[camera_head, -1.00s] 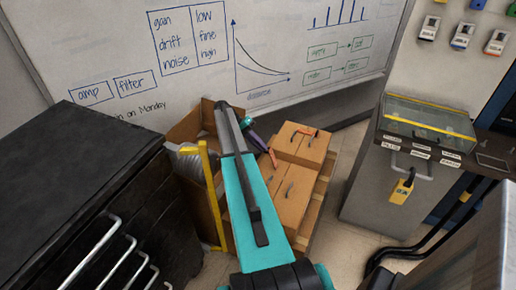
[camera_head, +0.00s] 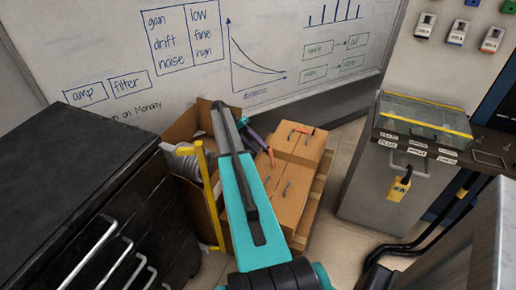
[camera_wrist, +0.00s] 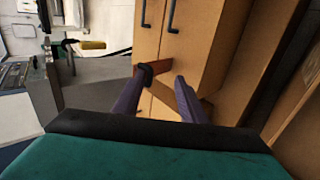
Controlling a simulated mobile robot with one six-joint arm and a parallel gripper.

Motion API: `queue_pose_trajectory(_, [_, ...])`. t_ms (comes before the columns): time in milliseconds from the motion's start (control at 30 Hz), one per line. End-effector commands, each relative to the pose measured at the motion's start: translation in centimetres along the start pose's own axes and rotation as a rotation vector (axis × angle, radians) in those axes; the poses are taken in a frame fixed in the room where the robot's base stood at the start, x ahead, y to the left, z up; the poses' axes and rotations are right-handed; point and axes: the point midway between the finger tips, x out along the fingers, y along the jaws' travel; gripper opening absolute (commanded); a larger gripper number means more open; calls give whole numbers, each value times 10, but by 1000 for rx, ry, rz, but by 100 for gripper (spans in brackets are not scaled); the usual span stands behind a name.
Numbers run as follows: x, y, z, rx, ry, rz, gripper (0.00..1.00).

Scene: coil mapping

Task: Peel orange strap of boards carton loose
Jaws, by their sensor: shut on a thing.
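Tan cartons stand together at the back, one nearer (camera_head: 291,205) and one behind it (camera_head: 300,146); no label is readable, so I cannot tell which holds boards. A short orange strap (camera_head: 271,157) shows at the nearer carton's far left edge, by my gripper (camera_head: 262,143). In the wrist view, my gripper's purple fingers (camera_wrist: 162,92) are over the carton face (camera_wrist: 190,50). The orange-brown strap (camera_wrist: 160,66) lies at the fingertips, and the jaws are shut on it. Its far end is partly hidden by a finger.
Another orange strap (camera_head: 304,130) lies on the rear carton. The cartons rest on a wooden pallet (camera_head: 318,192). An open box with a grey coil (camera_head: 184,160) and a yellow post (camera_head: 209,195) stand left of my arm. A grey cabinet (camera_head: 385,195) stands right, with floor between.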

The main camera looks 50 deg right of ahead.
Motion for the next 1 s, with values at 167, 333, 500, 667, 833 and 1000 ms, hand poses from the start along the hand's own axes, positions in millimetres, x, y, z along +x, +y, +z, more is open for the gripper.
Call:
queue_pose_trajectory(167, [-9, -6, 2, -6, -6, -8, 26])
queue_pose_trajectory(333, [-35, -1, 2, -1, -2, -3, 26])
queue_pose_trajectory(500, [-56, 3, 2, 3, 1, 2, 26])
queue_pose_trajectory(667, [-65, 6, 2, 5, 2, 5, 26])
queue_pose_trajectory(833, [-67, 7, 3, 5, 1, 5, 26])
queue_pose_trajectory(1000, [-67, 7, 3, 5, 2, 5, 26])
